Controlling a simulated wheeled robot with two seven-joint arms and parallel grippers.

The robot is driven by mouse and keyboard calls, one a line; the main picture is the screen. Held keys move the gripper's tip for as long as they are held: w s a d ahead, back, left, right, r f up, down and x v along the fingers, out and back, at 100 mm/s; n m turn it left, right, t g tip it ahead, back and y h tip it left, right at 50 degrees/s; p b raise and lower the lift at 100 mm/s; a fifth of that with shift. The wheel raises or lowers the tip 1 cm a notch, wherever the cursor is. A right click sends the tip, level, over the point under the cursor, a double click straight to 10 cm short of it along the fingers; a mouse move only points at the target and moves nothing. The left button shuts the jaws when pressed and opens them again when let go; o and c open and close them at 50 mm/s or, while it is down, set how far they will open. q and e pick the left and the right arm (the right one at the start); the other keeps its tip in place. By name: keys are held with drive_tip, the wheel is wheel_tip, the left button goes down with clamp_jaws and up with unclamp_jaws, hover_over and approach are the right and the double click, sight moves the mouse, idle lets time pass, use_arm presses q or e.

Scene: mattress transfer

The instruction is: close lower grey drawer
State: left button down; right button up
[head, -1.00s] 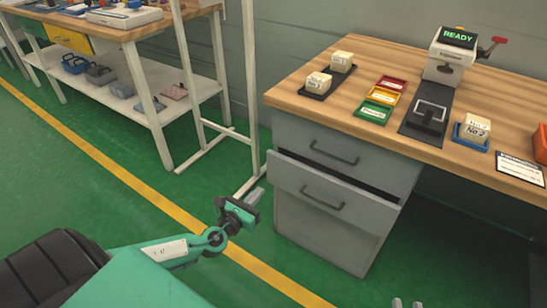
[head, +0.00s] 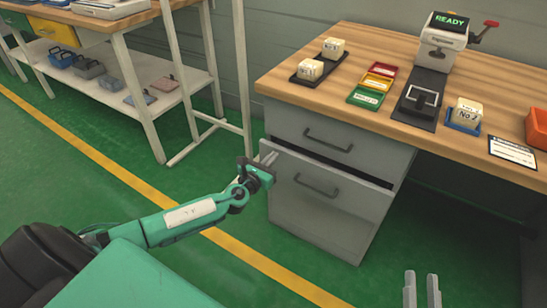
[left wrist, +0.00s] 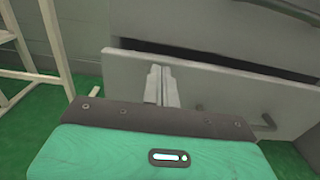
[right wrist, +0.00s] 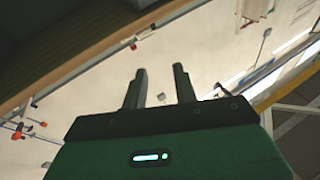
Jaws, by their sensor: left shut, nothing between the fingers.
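The lower grey drawer (head: 345,200) stands partly open under the wooden desk, with a dark gap along its top edge. Its bar handle (head: 316,186) is on the front. My left gripper (head: 270,158) is shut and empty at the upper left part of the drawer front. In the left wrist view its closed fingertips (left wrist: 161,70) overlap the drawer front (left wrist: 205,85), left of the handle (left wrist: 264,121); I cannot tell whether they touch. My right gripper (head: 422,276) is low at the right, with its fingers apart and empty; they also show in the right wrist view (right wrist: 161,82).
The upper drawer (head: 350,143) is shut. The desk top (head: 300,85) carries stamped blocks, coloured trays and a machine reading READY (head: 440,48). A white metal frame (head: 245,80) and a workbench (head: 140,110) stand to the left. The green floor before the drawers is clear.

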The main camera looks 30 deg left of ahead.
sight(278, 149)
use_arm(q)
drive_tip(key=shift+w, duration=0.75)
use_arm(e)
drive_tip(key=shift+d+r+t, duration=0.15)
drive_tip(key=shift+r+t, duration=0.15)
drive_tip(key=shift+r, duration=0.15)
